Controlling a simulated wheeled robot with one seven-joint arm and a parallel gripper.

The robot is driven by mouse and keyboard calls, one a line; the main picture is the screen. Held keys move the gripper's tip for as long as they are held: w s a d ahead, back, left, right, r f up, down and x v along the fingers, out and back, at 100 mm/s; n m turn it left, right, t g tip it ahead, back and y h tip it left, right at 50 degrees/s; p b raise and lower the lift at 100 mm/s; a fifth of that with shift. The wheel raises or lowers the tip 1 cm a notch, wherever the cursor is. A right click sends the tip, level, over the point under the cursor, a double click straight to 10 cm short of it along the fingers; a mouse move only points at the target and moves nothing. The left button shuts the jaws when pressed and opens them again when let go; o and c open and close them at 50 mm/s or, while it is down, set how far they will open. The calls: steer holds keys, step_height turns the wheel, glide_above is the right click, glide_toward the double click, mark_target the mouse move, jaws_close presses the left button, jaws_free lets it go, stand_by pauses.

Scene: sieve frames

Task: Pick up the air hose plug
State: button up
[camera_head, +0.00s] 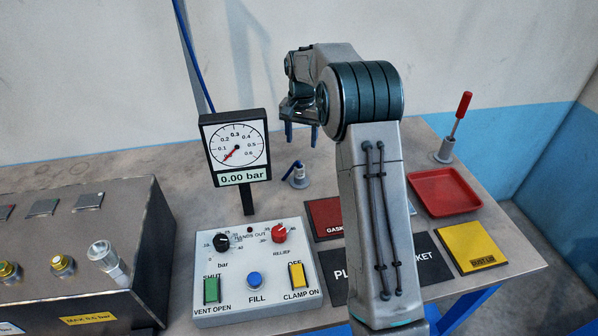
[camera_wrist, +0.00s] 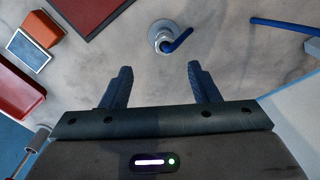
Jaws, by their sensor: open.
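What looks like the air hose plug is a small blue bent piece standing in a round grey holder (camera_head: 299,182) on the table, behind the control box. In the wrist view the blue piece (camera_wrist: 178,42) rises from the pale round holder and leans to the right, just beyond the fingertips. My gripper (camera_head: 301,134) hangs above the holder with its fingers pointing down. It is open and empty, and its two dark blue fingers (camera_wrist: 160,70) are apart with bare table between them.
The gauge (camera_head: 235,148) stands on a post left of the holder. The control box (camera_head: 256,272) is in front. A red tray (camera_head: 446,192), a yellow pad (camera_head: 472,247) and a red-handled tool (camera_head: 460,115) are to the right. A blue hose (camera_head: 190,50) hangs behind.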

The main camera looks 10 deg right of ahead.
glide_above(299, 166)
steer(key=s, duration=0.1)
step_height(299, 166, down, 7)
steer(key=shift+s+d+r+p, duration=0.1)
steer(key=shift+d+r+p, duration=0.05)
steer(key=shift+p, duration=0.25)
steer(key=shift+w+f+p, duration=0.2)
steer(key=shift+f+p, duration=0.15)
steer(key=shift+f, duration=0.55)
steer(key=shift+w+f+p, duration=0.15)
steer(key=shift+f+p, duration=0.15)
steer(key=shift+f, duration=0.6)
steer(key=shift+w+f+p, duration=0.2)
steer(key=shift+f+p, duration=0.15)
steer(key=shift+f, duration=0.55)
steer(key=c, duration=1.2)
